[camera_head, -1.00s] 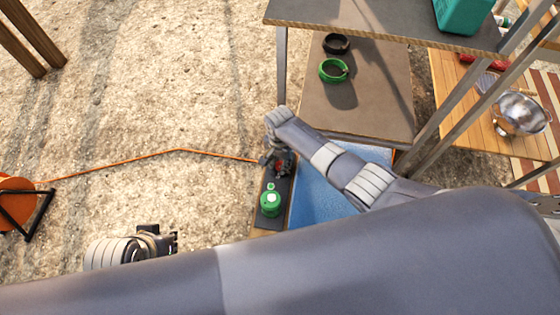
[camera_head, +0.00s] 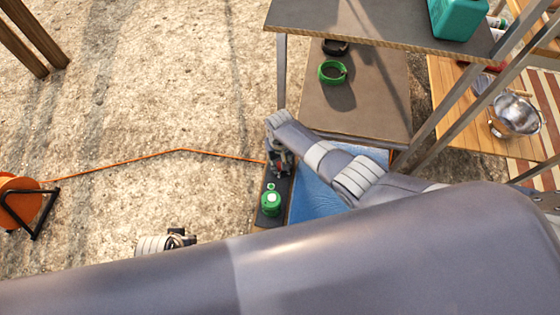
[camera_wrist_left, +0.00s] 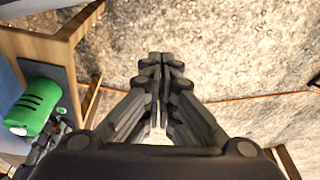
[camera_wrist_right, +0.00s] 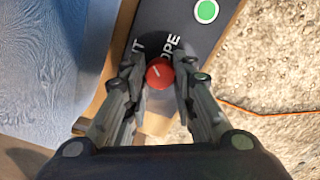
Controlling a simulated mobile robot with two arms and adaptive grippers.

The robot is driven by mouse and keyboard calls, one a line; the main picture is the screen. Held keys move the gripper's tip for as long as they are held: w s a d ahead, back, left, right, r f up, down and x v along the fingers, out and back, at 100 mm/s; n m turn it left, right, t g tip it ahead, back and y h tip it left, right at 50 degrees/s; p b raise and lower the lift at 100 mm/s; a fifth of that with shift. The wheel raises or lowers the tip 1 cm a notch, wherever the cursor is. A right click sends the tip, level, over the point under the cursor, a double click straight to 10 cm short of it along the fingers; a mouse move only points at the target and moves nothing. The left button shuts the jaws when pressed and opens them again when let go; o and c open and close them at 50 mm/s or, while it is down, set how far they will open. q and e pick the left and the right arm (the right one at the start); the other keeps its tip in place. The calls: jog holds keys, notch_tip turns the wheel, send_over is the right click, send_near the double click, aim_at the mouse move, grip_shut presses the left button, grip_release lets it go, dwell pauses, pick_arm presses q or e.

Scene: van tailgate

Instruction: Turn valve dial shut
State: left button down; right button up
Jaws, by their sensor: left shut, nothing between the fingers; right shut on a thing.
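The red valve dial (camera_wrist_right: 159,73) with a white pointer line sits on a dark panel (camera_wrist_right: 205,38) in the right wrist view. Part-hidden white lettering beside it reads "UT" and "OPE". My right gripper (camera_wrist_right: 159,66) has its fingers on both sides of the dial and is shut on it. In the head view the right gripper (camera_head: 279,165) is at the far end of the panel, mostly hiding the dial. My left gripper (camera_head: 184,238) is shut and empty over the ground left of the panel; its closed fingertips show in the left wrist view (camera_wrist_left: 162,62).
A green canister (camera_head: 271,203) stands at the panel's near end. A blue surface (camera_head: 318,197) lies right of the panel. A grey shelf (camera_head: 370,20) on metal posts stands behind. An orange cable (camera_head: 120,165) crosses the open ground to a reel (camera_head: 20,203).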

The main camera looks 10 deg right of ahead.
jog(key=n, duration=0.4)
jog(key=shift+n+p, duration=0.3)
jog(key=shift+n, duration=0.9)
pick_arm(q)
jog(key=f, duration=0.2)
jog(key=shift+s+f, duration=0.35)
pick_arm(e)
jog(key=shift+n, duration=0.6)
pick_arm(q)
jog(key=shift+w, duration=0.1)
pick_arm(e)
jog(key=o, duration=1.1)
pick_arm(q)
jog(key=shift+w+r, duration=0.1)
